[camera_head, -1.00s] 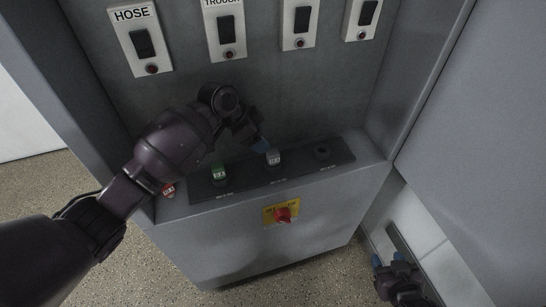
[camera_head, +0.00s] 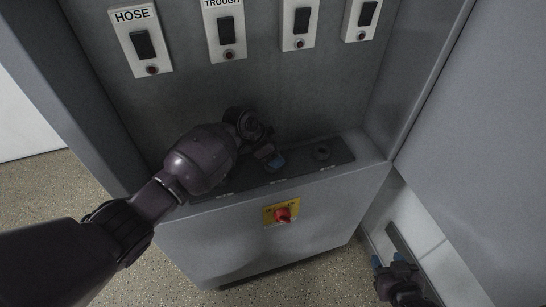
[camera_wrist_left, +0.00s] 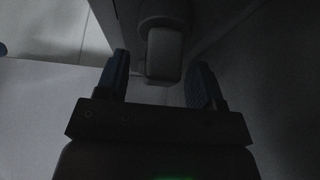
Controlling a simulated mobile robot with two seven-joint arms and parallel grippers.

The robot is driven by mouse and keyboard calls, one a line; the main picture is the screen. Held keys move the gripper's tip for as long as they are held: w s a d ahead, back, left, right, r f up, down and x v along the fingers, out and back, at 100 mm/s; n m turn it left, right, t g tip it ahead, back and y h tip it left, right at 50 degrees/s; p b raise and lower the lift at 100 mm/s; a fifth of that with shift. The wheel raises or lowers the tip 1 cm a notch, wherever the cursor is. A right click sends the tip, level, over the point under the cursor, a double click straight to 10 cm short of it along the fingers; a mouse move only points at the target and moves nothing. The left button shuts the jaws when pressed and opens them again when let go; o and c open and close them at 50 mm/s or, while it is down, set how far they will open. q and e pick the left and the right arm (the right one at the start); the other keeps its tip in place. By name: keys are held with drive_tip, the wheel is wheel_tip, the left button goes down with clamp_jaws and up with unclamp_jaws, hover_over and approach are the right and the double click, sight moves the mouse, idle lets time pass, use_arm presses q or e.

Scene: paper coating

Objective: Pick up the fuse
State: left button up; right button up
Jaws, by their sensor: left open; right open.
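In the left wrist view a pale grey block, which seems to be the grey fuse (camera_wrist_left: 163,55), stands between and just beyond the fingertips of my left gripper (camera_wrist_left: 160,80). Both blue-padded fingers are apart, with a gap on each side of it. My right gripper (camera_head: 388,259) is open and empty at the lower right, away from the strip.
An empty-looking round socket (camera_head: 322,152) is at the strip's right end. A red knob on a yellow plate (camera_head: 282,213) is on the cabinet front. Labelled switches, such as the HOSE switch (camera_head: 142,43), line the back panel. Cabinet walls bound both sides.

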use_arm(q)
drive_tip(key=c, duration=1)
